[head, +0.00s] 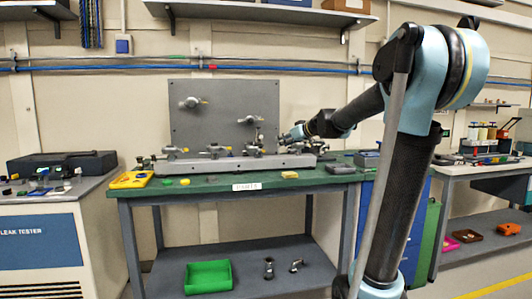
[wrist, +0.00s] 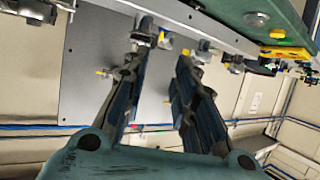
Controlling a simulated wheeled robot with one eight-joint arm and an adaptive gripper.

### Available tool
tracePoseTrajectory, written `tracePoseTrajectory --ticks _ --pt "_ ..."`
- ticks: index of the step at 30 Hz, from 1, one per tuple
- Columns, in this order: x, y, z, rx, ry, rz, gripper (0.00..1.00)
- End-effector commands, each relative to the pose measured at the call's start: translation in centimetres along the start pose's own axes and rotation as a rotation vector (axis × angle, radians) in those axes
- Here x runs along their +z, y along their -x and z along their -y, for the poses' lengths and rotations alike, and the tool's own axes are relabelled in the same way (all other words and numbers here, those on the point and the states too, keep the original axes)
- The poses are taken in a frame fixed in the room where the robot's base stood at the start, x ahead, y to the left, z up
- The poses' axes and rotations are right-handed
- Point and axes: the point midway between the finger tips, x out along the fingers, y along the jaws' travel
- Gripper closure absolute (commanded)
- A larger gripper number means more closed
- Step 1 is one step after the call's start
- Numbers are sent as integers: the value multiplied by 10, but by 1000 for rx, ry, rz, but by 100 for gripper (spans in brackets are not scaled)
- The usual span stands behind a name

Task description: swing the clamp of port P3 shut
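The clamps sit on port fittings along a pale manifold (head: 225,163) on the green bench, and more fittings are on the grey upright panel (head: 225,112). No port label is legible, so I cannot tell which is P3. My gripper (head: 290,134) is in front of the panel's right side, above the right part of the manifold. In the wrist view the two fingers of my gripper (wrist: 166,48) are apart with nothing held between them. A metal fitting (wrist: 203,53) shows near the right fingertip; I cannot tell whether they touch. The clamps' positions are too small to read.
A yellow tray (head: 131,180) and small coloured caps lie at the bench's left. A yellow block (head: 289,175) lies near the front edge. A green bin (head: 208,276) stands on the lower shelf. The leak tester (head: 40,245) stands left of the bench.

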Motion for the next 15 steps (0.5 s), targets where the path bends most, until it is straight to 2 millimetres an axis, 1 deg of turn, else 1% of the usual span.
tracePoseTrajectory --ticks 1,3,15 --pt "0 -9 1 -3 1 0 74" --pt "0 -19 1 -3 2 1 74" --pt "0 -77 1 -2 1 1 74"
